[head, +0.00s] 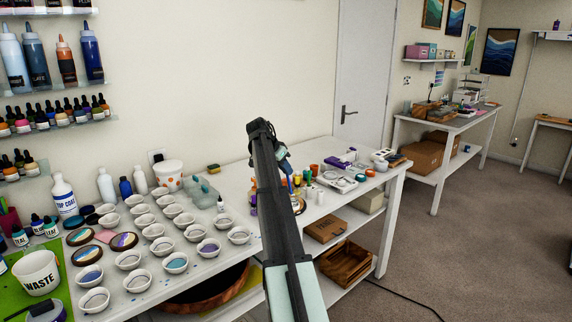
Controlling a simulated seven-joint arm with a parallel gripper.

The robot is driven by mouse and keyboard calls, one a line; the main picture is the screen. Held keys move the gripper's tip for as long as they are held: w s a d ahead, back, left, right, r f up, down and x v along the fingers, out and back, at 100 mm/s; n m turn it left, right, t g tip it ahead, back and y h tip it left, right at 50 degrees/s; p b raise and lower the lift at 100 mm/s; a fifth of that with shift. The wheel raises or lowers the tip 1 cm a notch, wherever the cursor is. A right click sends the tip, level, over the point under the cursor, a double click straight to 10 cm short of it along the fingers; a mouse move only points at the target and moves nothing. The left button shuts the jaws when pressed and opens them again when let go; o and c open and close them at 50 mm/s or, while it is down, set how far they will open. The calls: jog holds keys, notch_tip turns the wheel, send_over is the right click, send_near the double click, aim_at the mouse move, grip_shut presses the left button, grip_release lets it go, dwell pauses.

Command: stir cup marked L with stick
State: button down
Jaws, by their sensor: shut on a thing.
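My arm reaches up across the middle of the head view and bends down over the back of the white table. My gripper (289,174) is small, partly behind the arm, above the crowded middle of the table. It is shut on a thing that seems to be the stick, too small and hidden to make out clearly. Many white cups (164,246) stand in rows left of the arm, some holding coloured resin. No letter L is readable on any cup. The cup below my gripper is hidden or too small to tell.
A white WASTE bucket (38,273) stands on a green mat at the front left. A spotted white tub (168,174) and several bottles (106,186) line the wall. Small coloured jars and tools crowd the table right of the arm. A brown box (325,228) sits on the lower shelf.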

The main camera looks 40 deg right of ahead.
aim_at(288, 180)
jog(key=shift+s+d+f, duration=0.1)
jog(key=shift+d+f, duration=0.05)
jog(key=shift+f, duration=0.7)
jog(key=shift+s+d+f, duration=0.1)
jog(key=shift+d+f, duration=0.05)
jog(key=shift+f, duration=0.75)
jog(key=shift+s+d+f, duration=0.1)
jog(key=shift+d+f, duration=0.05)
jog(key=shift+f, duration=0.7)
jog(key=shift+w, duration=0.1)
